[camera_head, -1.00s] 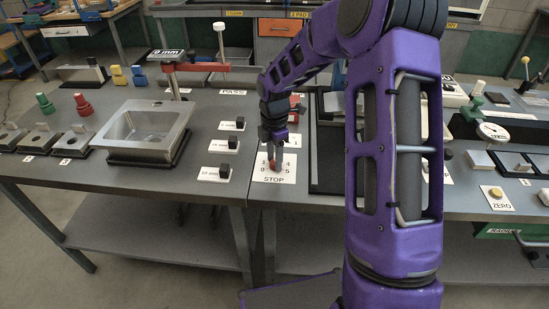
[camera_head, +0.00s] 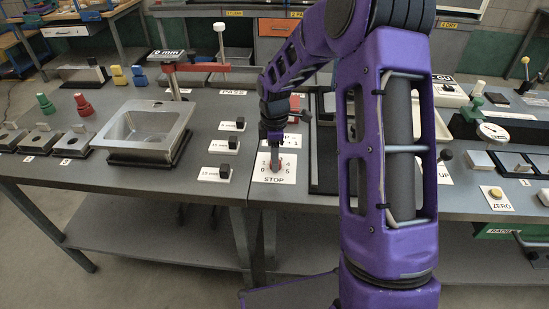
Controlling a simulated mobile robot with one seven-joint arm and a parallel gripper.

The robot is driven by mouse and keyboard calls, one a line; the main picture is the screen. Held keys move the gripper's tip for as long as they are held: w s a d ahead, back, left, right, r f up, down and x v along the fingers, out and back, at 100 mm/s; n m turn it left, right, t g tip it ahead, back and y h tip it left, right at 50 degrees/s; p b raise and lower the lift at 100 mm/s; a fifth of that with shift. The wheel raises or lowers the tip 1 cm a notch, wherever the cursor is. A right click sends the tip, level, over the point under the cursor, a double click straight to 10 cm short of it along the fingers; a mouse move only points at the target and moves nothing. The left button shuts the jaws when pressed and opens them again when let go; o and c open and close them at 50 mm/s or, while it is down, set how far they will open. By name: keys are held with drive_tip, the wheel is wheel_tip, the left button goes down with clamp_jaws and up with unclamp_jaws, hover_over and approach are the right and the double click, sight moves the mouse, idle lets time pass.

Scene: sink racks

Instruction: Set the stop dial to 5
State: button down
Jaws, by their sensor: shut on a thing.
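The numbers 0, 4 and 5 can be made out; the others are partly covered.
Small black switches on white plates (camera_head: 215,174) stand left of the dial. A metal sink tray (camera_head: 150,130) is farther left. My purple arm covers the area right of the dial.

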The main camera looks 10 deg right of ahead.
drive_tip(key=m, duration=0.5)
drive_tip(key=shift+w+m, duration=0.1)
drive_tip(key=shift+m, duration=0.2)
drive_tip(key=m, duration=0.5)
drive_tip(key=shift+b, duration=0.35)
drive_tip(key=m, duration=0.6)
drive_tip(key=shift+d, duration=0.15)
drive_tip(key=m, duration=0.5)
drive_tip(key=shift+d+m, duration=0.1)
drive_tip(key=shift+m, duration=0.2)
drive_tip(key=shift+c, duration=2.1)
unclamp_jaws()
drive_tip(key=shift+r, duration=0.1)
wheel_tip(320, 180, up, 17)
drive_tip(key=p, duration=0.2)
